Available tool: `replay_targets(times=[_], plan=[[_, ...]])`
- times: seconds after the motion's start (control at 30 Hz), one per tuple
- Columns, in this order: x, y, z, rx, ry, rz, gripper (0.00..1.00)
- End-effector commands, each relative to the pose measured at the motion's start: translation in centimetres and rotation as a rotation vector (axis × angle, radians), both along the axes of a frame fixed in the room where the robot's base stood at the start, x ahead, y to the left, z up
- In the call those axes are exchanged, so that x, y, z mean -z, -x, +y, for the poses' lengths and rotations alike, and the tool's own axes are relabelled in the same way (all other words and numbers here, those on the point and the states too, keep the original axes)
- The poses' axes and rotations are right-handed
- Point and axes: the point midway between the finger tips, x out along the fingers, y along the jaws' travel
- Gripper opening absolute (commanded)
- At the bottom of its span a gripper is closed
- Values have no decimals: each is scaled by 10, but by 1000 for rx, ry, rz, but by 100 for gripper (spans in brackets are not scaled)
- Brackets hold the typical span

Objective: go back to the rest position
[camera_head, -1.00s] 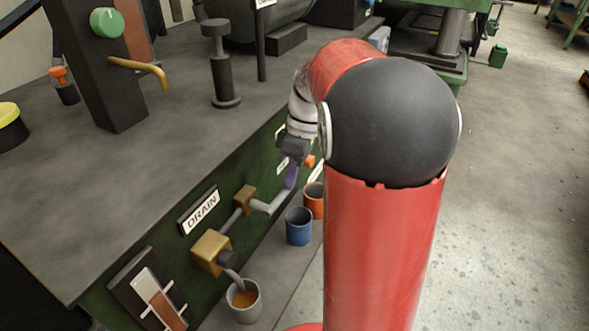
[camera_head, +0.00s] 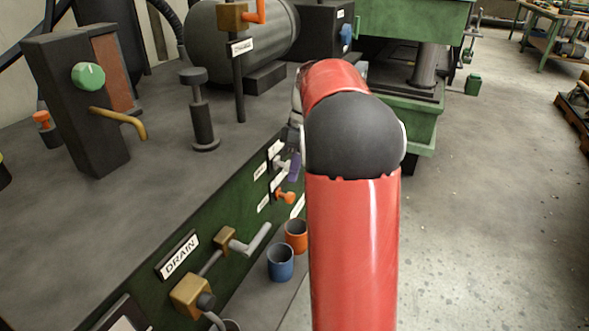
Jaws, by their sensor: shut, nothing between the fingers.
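My gripper (camera_head: 294,166), with purple fingers, is shut and empty. It hangs small beside the far part of the green machine front (camera_head: 220,225), left of my red arm, close to white labels and an orange knob (camera_head: 286,197). I cannot tell whether it touches the panel. Part of my wrist is hidden behind the arm. The gripper is above and beyond the grey drain handle (camera_head: 250,240), apart from it.
A blue cup (camera_head: 280,262) and an orange cup (camera_head: 296,236) stand on the ledge below the panel. The DRAIN label (camera_head: 178,255) is left of a brass valve (camera_head: 190,294). A black post (camera_head: 203,125) stands on the grey top. Open floor (camera_head: 490,220) lies right.

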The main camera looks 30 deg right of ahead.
Motion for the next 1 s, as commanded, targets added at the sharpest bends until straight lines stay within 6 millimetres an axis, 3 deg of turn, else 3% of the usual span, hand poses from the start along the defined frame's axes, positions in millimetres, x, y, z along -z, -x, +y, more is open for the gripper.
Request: replay_targets(times=[0.57,0.77,1.0], plan=[[-7,6,8,22,15,-10,0],[-31,46,51,193,102,-74,0],[-39,121,107,479,179,-219,0]])
